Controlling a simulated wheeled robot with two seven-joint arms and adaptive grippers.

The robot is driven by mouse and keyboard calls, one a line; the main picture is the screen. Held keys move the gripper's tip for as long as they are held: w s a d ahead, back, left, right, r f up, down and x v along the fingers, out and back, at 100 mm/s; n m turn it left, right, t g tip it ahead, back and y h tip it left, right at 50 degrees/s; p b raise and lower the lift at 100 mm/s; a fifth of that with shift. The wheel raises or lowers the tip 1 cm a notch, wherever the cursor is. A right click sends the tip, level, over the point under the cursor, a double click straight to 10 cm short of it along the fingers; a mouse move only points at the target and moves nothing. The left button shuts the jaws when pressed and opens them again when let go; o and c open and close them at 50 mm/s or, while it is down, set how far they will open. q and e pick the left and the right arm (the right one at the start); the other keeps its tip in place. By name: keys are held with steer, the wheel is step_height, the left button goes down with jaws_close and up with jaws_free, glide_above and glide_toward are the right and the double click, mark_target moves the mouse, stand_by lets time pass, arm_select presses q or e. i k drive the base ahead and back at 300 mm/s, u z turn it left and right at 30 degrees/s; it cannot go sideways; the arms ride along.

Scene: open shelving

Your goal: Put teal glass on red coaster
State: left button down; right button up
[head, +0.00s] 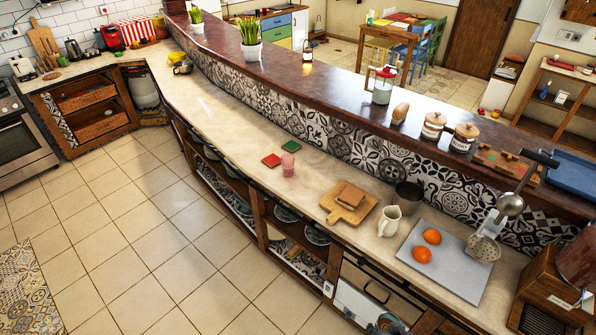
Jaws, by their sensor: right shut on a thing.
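Nothing stands on the red coaster. My right gripper (388,324) shows at the bottom edge of the head view, low in front of the counter and well apart from the coaster. It is shut on a small teal thing, which looks like the teal glass; its outline is partly hidden and cut off by the frame. My left gripper is not in view.
A green coaster (289,147) lies just behind the red one. To the right are a cutting board (336,212), a white jug (389,221), a dark pot (408,194) and a grey tray (452,284) with oranges. The counter left of the coasters is clear.

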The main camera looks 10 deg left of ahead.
mark_target(268, 158)
steer(key=u, duration=0.8)
steer(key=i, duration=0.7)
steer(key=u, duration=0.85)
steer(key=i, duration=0.85)
steer(key=z, duration=0.15)
